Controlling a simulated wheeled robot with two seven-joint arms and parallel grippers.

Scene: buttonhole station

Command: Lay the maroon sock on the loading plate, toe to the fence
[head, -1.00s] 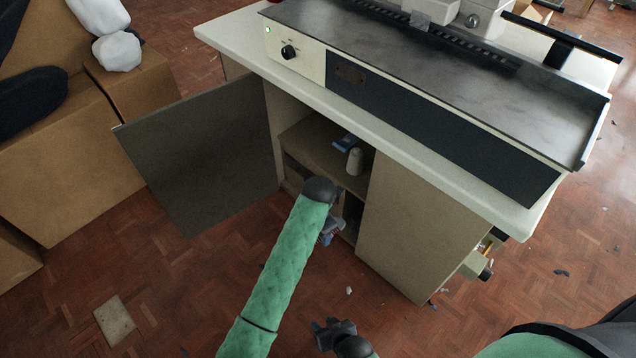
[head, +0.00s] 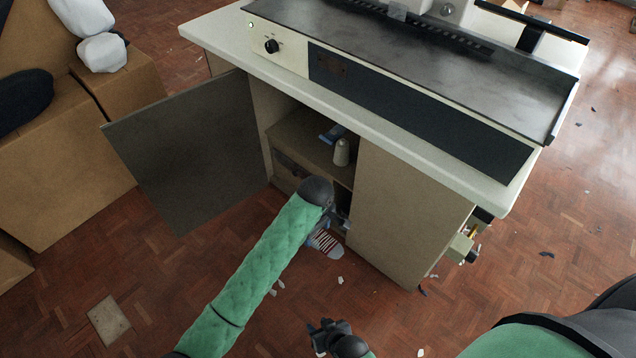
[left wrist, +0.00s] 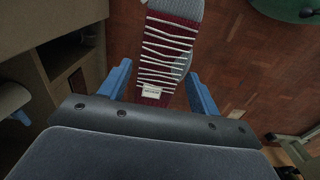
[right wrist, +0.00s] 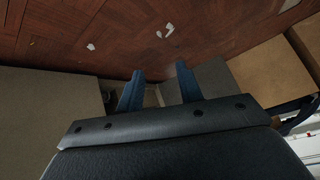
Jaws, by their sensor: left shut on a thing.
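The maroon sock (left wrist: 166,50), with white stripes, a grey part and a small pale label, hangs from my left gripper (left wrist: 158,72) in the left wrist view. In the head view the sock (head: 325,242) shows below that gripper (head: 338,222), in front of the open cabinet and above the floor. My left gripper is shut on it. My right gripper (right wrist: 160,70) is open and empty, low over the floor; it also shows at the bottom of the head view (head: 326,336). I cannot tell the loading plate or its fence apart on the machine's metal bed (head: 440,75).
The white worktop (head: 215,38) overhangs the cabinet, whose open door (head: 185,150) stands out to the left. A pale cone (head: 341,153) and a blue item stand on the inner shelf. A drawer (head: 462,246) juts out at right. Cardboard boxes (head: 75,165) stand at far left.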

